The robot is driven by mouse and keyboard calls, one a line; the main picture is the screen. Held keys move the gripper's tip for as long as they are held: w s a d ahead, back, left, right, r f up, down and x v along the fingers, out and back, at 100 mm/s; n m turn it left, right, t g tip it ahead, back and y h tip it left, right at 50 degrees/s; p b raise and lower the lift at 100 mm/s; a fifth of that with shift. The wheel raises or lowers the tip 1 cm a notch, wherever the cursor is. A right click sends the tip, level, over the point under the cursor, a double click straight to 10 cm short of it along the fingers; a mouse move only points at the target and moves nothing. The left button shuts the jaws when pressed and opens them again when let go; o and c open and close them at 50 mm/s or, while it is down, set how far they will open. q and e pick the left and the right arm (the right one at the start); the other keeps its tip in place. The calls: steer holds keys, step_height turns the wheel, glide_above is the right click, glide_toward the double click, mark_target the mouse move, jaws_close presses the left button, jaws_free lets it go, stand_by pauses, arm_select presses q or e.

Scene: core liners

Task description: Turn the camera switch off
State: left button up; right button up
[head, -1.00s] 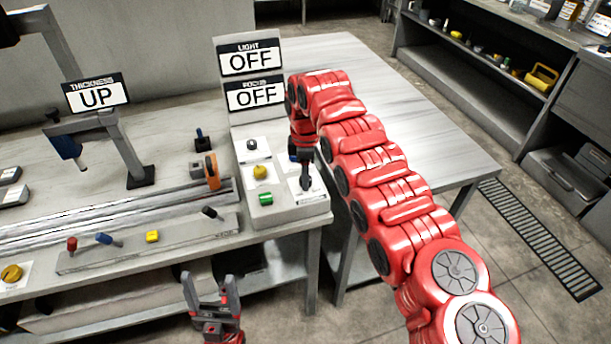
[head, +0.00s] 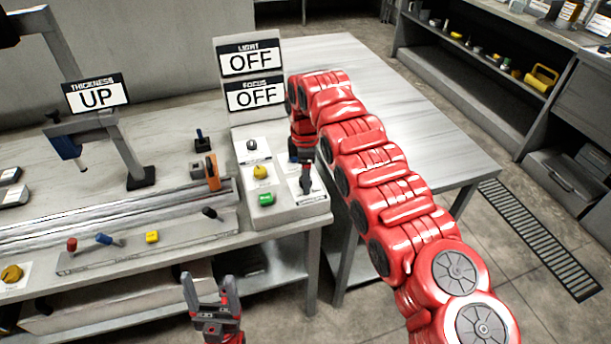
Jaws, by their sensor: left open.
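The control panel (head: 285,212) is a light grey box at the right end of the bench. It carries a black knob (head: 251,146), a yellow knob (head: 260,172) and a green switch (head: 267,198). My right gripper (head: 306,187) points down over the white label on the panel's right side. It covers whatever control is there, and I cannot tell whether its fingers are apart or touching that control. No camera label can be read. My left gripper (head: 208,284) is open and empty in front of the bench, below its front edge.
Signs read LIGHT OFF (head: 250,60), FOCUS OFF (head: 256,95) and THICKNESS UP (head: 97,95). Metal rails (head: 110,218) and small coloured controls lie along the bench. A bare grey table (head: 425,125) stands behind my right arm. Shelves line the far right.

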step_height(320, 180, up, 3)
steer(key=shift+a, duration=0.1)
step_height(320, 180, up, 5)
steer(key=shift+p, duration=0.95)
step_height(320, 180, up, 10)
steer(key=p, duration=0.9)
steer(key=shift+f, duration=0.25)
steer(key=shift+f, duration=0.1)
